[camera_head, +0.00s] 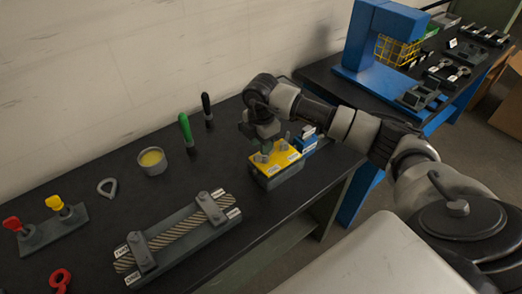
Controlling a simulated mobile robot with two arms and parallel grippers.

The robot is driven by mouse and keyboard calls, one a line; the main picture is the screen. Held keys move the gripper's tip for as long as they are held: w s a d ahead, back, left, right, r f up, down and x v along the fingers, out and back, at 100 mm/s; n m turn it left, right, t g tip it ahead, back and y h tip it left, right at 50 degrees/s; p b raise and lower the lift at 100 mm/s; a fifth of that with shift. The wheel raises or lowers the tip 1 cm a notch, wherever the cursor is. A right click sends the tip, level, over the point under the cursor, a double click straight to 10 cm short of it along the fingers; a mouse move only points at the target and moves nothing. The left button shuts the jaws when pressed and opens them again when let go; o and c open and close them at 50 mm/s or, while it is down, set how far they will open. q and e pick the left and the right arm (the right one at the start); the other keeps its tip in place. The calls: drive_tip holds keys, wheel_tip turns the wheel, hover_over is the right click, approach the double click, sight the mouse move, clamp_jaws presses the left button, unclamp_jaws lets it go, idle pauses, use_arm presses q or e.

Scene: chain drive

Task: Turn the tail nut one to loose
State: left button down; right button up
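My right gripper (266,147) points down over a yellow-topped block (285,169) near the table's right end. Small grey knobs or nuts (283,145) stand on that block, close beside the fingers. The fingers are small and dark, and I cannot tell whether they are open, shut or touching a nut. A small dark green part shows at the fingertips. White labels sit on the block, too small to read surely; which nut is tail nut one is not clear. My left gripper is not in view.
A rope (175,233) lies in a grey fixture with two clamps, in front. A small blue block (304,144) adjoins the yellow one. Green (186,129) and black (207,107) handles, a cup (153,161) and red and yellow knobs stand left. A blue frame (361,50) stands behind.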

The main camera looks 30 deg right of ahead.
drive_tip(key=shift+f+p, duration=0.4)
drive_tip(key=shift+f, duration=1.95)
drive_tip(key=c, duration=0.6)
drive_tip(key=shift+n, duration=0.3)
